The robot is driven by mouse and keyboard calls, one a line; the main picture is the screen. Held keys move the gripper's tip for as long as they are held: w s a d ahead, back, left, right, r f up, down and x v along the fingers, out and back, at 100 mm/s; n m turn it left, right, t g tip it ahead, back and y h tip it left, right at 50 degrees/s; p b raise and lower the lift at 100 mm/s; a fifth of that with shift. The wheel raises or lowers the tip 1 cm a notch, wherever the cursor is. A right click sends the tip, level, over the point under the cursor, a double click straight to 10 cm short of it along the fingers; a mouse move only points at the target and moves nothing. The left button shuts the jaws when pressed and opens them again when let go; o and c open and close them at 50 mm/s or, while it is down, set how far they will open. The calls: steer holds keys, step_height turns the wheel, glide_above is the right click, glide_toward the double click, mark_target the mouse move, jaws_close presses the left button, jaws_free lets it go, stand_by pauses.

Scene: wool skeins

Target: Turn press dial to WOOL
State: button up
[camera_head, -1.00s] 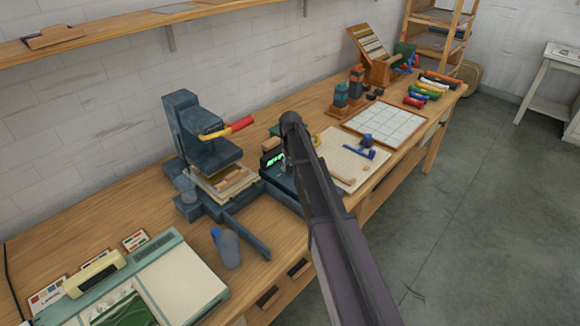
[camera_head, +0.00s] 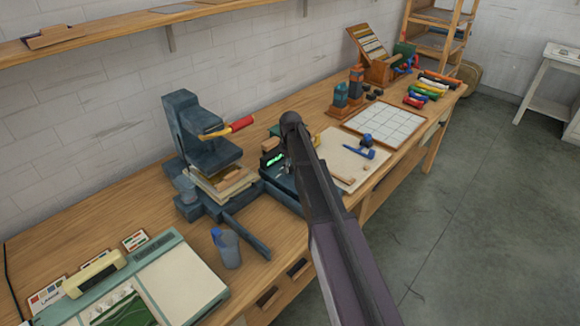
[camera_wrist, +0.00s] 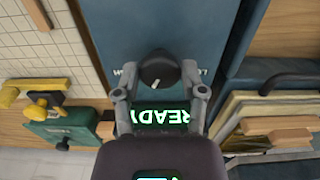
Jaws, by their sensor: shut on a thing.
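The press dial (camera_wrist: 158,70) is a round black knob with a pale pointer mark, on a blue-grey panel (camera_wrist: 150,28). Lettering beside the dial is mostly hidden by the fingers, so I cannot read which setting is chosen. A green display (camera_wrist: 160,117) reads READY, upside down in this view. In the head view my arm hides the dial and gripper; the blue-grey press (camera_head: 200,135) stands to the left.
Layered boards (camera_wrist: 265,108) of the press lie close right of my gripper in the wrist view. A green box (camera_wrist: 62,130) and a white grid board (camera_wrist: 45,70) are on the left.

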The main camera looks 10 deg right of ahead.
steer(key=n, duration=0.5)
steer(key=shift+s+a, duration=0.1)
steer(key=shift+s, duration=0.1)
steer(key=shift+n, duration=0.3)
steer(key=o, duration=1.2)
steer(key=shift+a, duration=0.1)
steer(key=shift+c, duration=0.2)
steer(key=shift+w, duration=0.1)
steer(key=shift+w+r, duration=0.1)
